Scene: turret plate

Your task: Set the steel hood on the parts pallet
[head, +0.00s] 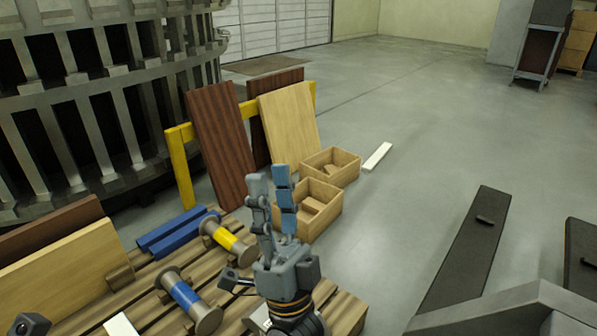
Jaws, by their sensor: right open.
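The parts pallet (345,312) is a slatted wooden pallet at the lower left. It bears a spool with a yellow band (229,238), a spool with a blue band (186,297), blue bars (180,231) and upright boards. My right gripper (271,178) is over the pallet's right part, fingers pointing up in the picture, open with nothing between them. A grey angled metal piece (520,315) is cut off at the bottom right; I cannot tell whether it is the steel hood.
Boards (222,145) lean on a yellow rail (180,165) behind the pallet. Wooden boxes (345,168) stand beside them, with a white strip (377,157) on the floor. A dark plank (470,245) lies at the right. Grey floor between is clear.

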